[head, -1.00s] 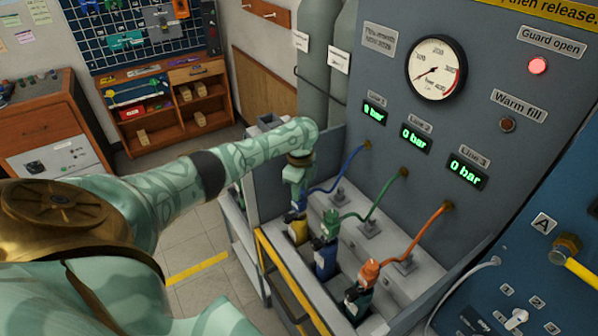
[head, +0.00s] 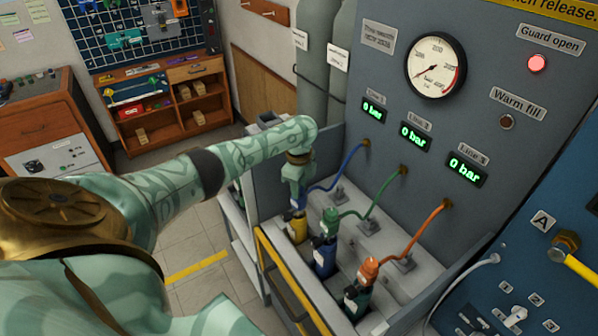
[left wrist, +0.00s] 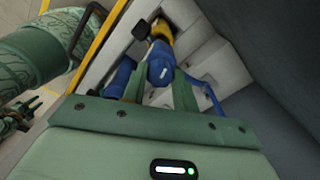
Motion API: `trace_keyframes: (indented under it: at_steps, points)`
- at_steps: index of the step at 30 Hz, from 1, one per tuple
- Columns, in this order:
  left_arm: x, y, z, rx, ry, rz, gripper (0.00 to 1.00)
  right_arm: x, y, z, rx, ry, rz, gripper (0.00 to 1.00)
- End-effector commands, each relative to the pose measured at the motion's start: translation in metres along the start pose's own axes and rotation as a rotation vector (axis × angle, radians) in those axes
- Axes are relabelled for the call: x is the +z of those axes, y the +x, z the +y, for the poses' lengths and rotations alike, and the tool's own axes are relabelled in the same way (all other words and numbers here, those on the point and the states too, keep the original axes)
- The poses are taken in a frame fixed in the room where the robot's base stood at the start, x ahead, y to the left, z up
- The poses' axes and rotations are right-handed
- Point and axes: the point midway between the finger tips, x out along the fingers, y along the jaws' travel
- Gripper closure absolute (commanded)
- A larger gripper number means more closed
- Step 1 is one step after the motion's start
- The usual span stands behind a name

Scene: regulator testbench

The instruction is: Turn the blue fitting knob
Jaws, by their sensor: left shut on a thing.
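The blue fitting knob (left wrist: 160,66) sits between the two green fingers of my left gripper (left wrist: 158,84) in the left wrist view, on top of a yellow-collared bottle. My left gripper (head: 297,196) is shut on it and points down in the head view, hiding most of the knob. The blue hose (head: 340,174) runs from this fitting up to the panel under the Line 1 display (head: 372,110), which reads 0 bar.
To the right stand the green fitting (head: 329,220) and the orange fitting (head: 369,268), with hoses to the grey panel. A yellow-edged guard frame (head: 284,284) borders the near side. The gauge (head: 436,69) and a lit red Guard open lamp (head: 537,63) are above.

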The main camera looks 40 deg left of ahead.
Motion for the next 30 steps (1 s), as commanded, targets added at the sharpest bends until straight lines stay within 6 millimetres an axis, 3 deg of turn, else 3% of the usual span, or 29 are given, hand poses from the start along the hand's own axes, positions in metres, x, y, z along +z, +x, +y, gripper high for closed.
trace_keyframes:
  at_steps: [2, 3, 5, 6, 17, 20, 30]
  points:
    - [0.0, 0.0, 0.0, 0.0, 0.0, 0.0, 0.94, 0.0, 0.0, 0.0, 0.0, 0.0, 0.0, 0.64]
    - [0.0, 0.0, 0.0, 0.0, 0.0, 0.0, 0.69, 0.0, 0.0, 0.0, 0.0, 0.0, 0.0, 0.64]
    - [0.0, 0.0, 0.0, 0.0, 0.0, 0.0, 0.52, 0.0, 0.0, 0.0, 0.0, 0.0, 0.0, 0.64]
    - [0.0, 0.0, 0.0, 0.0, 0.0, 0.0, 0.49, 0.0, 0.0, 0.0, 0.0, 0.0, 0.0, 0.64]
    - [0.0, -0.009, 0.0, -0.001, 0.0, 0.0, 0.49, -0.001, -0.004, 0.0, 0.001, 0.0, 0.001, 0.64]
    - [0.001, -0.028, -0.001, -0.003, 0.0, 0.0, 0.49, -0.002, -0.011, 0.001, 0.001, 0.0, 0.002, 0.64]
    - [0.001, -0.12, -0.001, -0.004, 0.001, 0.0, 0.49, -0.007, -0.04, 0.002, 0.002, 0.0, 0.006, 0.64]
